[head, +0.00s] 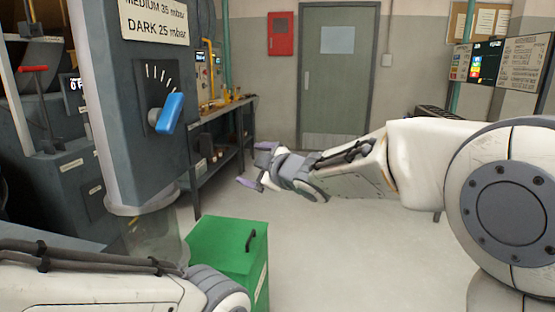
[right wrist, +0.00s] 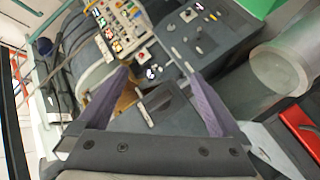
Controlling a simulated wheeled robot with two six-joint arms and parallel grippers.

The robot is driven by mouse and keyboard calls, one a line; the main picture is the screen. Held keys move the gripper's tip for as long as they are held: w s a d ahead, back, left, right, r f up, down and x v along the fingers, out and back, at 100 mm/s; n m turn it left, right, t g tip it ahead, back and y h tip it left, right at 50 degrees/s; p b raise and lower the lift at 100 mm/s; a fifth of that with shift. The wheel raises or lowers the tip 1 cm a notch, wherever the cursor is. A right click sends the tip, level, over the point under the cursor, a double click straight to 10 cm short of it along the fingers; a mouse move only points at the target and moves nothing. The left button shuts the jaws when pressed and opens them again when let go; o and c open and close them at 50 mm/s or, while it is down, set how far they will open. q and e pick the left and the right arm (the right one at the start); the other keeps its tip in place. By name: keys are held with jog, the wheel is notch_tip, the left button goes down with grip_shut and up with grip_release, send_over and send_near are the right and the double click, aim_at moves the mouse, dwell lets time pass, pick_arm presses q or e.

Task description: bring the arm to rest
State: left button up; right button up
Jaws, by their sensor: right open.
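My right gripper (head: 255,166) is in the middle of the head view, its arm coming in from the right. Its two purple fingers are apart, with nothing between them. The fingers also show spread in the right wrist view (right wrist: 159,77), in front of grey control panels. My left arm (head: 100,285) crosses the bottom left of the head view. Its gripper is outside the frame.
A grey cabinet with a blue lever knob (head: 170,113) stands at left, above a clear tube (head: 152,235). A green box (head: 230,255) is on the floor. A workbench (head: 222,112) stands behind. Open floor leads to a grey door (head: 338,85).

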jog(key=s+d+f+m+g+h, duration=0.35)
jog(key=s+f, duration=0.35)
jog(key=s, duration=0.6)
jog(key=s+d+f+m+g+h, duration=0.25)
jog(key=s+d+f+g, duration=0.2)
jog(key=s+f, duration=0.6)
jog(key=s+d+f+m+g+h, duration=0.25)
jog(key=s+f+m+g, duration=0.2)
jog(key=s, duration=1.15)
notch_tip(320, 180, up, 18)
jog(key=w+p, duration=0.1)
jog(key=p, duration=1.6)
jog(key=shift+d+f+n+y, duration=0.15)
jog(key=shift+f+n+y, duration=0.1)
jog(key=shift+n+y, duration=0.15)
